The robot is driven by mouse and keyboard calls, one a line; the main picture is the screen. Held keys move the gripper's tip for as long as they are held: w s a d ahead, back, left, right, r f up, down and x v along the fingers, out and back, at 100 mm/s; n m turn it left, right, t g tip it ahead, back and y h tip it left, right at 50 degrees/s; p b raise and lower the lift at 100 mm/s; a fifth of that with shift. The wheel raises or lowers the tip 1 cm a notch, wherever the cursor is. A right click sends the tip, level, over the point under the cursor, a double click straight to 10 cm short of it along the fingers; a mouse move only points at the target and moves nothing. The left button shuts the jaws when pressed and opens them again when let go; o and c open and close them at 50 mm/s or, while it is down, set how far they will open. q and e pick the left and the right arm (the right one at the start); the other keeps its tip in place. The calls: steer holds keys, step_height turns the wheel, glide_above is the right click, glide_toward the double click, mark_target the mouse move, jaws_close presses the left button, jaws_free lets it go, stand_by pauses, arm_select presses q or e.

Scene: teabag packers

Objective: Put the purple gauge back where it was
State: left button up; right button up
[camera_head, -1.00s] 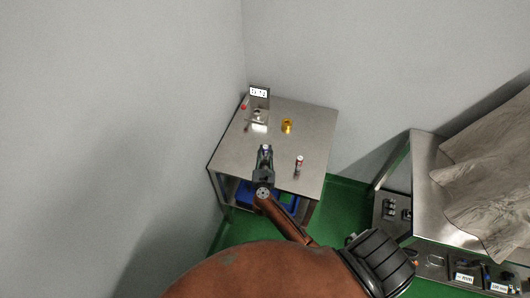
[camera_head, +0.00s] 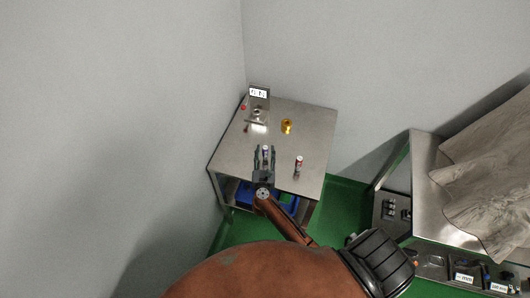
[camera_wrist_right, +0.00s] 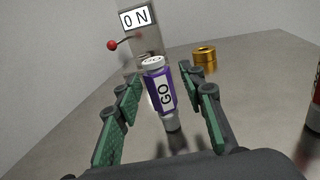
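The purple gauge (camera_head: 265,150) has grey ends and a white label reading "GO", which shows in the right wrist view (camera_wrist_right: 159,88). It appears to stand on the steel table (camera_head: 231,155), near its front. My right gripper (camera_head: 265,154) is open, with one green-padded finger on each side of the gauge. In the right wrist view (camera_wrist_right: 160,112) there are visible gaps between both fingers and the gauge. My left gripper is not in view.
A device with a display (camera_head: 259,92) and a red-knobbed lever (camera_wrist_right: 112,44) stands at the table's back left. A brass ring-shaped piece (camera_head: 287,126) is right of it. A red-and-white gauge (camera_head: 298,165) stands right of my gripper. A side bench (camera_head: 424,185) is at right.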

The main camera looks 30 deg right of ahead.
steer(key=b+v, duration=0.1)
steer(key=v, duration=1)
steer(key=shift+s, duration=0.1)
steer(key=shift+s+a, duration=0.25)
steer(key=shift+s, duration=0.1)
steer(key=shift+r, duration=0.15)
